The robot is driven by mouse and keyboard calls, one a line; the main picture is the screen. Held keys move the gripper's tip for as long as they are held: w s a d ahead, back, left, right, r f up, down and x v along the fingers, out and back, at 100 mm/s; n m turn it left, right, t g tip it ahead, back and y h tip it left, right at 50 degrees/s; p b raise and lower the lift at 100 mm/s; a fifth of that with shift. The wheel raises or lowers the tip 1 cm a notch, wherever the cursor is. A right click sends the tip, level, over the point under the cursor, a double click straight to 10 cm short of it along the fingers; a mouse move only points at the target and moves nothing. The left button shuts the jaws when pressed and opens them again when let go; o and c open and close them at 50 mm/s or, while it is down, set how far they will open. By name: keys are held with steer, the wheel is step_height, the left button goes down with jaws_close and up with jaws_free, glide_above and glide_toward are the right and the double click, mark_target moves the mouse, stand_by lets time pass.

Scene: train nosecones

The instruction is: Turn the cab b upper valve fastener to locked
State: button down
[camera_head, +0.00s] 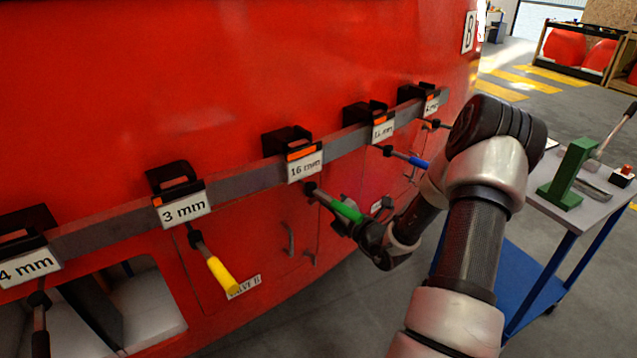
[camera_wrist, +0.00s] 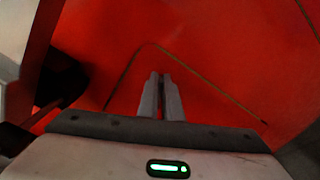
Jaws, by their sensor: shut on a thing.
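My gripper (camera_head: 352,231) is at the red cab side, just below and beside the green-handled tool under the 16 mm label. In the wrist view its two fingers (camera_wrist: 159,77) are nearly together and point at a red panel (camera_wrist: 205,90), just inside the corner of its outlined seam. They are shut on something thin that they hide. I cannot make out the valve fastener itself or its position. The valve B label (camera_head: 243,286) is low on the cab side, left of my gripper. A "B" sign (camera_head: 469,32) is at the upper right.
Tools hang from a grey rail (camera_head: 245,184): a yellow-handled one (camera_head: 222,275), the green-handled one (camera_head: 347,210) close to my gripper, and a blue-handled one (camera_head: 418,161). A cart (camera_head: 548,220) with a green stand (camera_head: 568,175) is to the right of my arm.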

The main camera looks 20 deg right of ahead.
steer(key=m+p, duration=0.3)
steer(key=shift+d+m, duration=0.1)
steer(key=shift+m, duration=0.3)
steer(key=shift+f+m+p, duration=0.15)
steer(key=shift+m+p, duration=0.45)
steer(key=shift+p, duration=0.1)
steer(key=shift+f, duration=0.1)
steer(key=c, duration=1.9)
jaws_free()
steer(key=shift+c, duration=0.2)
steer(key=v, duration=1.7)
steer(key=shift+s, duration=0.2)
